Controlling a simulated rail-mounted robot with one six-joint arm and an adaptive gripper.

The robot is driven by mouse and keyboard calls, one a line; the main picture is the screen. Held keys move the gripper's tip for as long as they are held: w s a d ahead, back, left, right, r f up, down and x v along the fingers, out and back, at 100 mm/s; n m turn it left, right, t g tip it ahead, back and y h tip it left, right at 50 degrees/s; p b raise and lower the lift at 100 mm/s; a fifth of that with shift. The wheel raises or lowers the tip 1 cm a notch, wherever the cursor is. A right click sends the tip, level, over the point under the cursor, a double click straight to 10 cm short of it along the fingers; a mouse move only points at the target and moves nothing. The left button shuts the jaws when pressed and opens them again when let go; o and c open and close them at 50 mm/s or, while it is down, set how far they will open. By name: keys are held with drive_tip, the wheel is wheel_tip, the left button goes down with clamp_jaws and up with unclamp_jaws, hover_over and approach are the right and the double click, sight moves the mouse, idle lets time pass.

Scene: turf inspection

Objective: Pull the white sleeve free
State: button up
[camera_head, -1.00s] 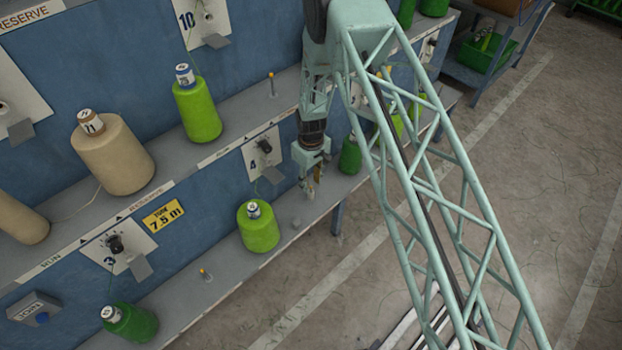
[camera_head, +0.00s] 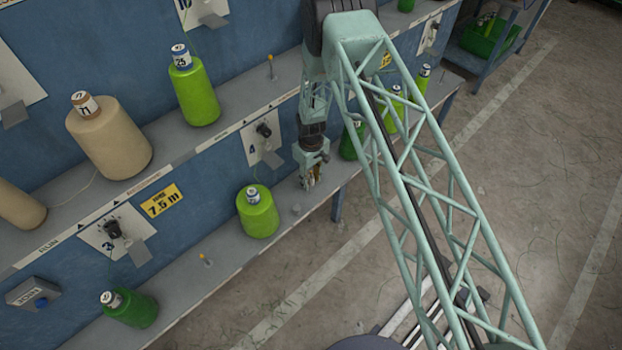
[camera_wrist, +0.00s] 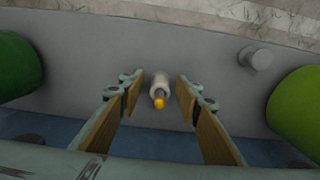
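The white sleeve (camera_wrist: 159,84) stands on the grey lower shelf in the wrist view, around a peg with an orange tip that points toward the camera. My gripper (camera_wrist: 158,84) is open, with one tan-padded finger on each side of the sleeve and a gap to both. In the head view my gripper (camera_head: 309,183) hangs over the lower shelf, just right of a light green cone (camera_head: 258,212). The sleeve cannot be made out there.
Green cones flank the sleeve in the wrist view, one at left (camera_wrist: 14,66) and one at right (camera_wrist: 300,112). A short grey stub (camera_wrist: 256,59) stands on the shelf. In the head view a dark green cone (camera_head: 350,142) is close right of my gripper.

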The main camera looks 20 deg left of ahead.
drive_tip(key=shift+c, duration=0.6)
drive_tip(key=c, duration=0.8)
drive_tip(key=shift+c, duration=0.2)
drive_tip(key=shift+r+p, duration=1.45)
drive_tip(key=shift+r, duration=3.75)
idle(0.4)
drive_tip(key=shift+r+p, duration=0.65)
drive_tip(key=shift+r, duration=1.75)
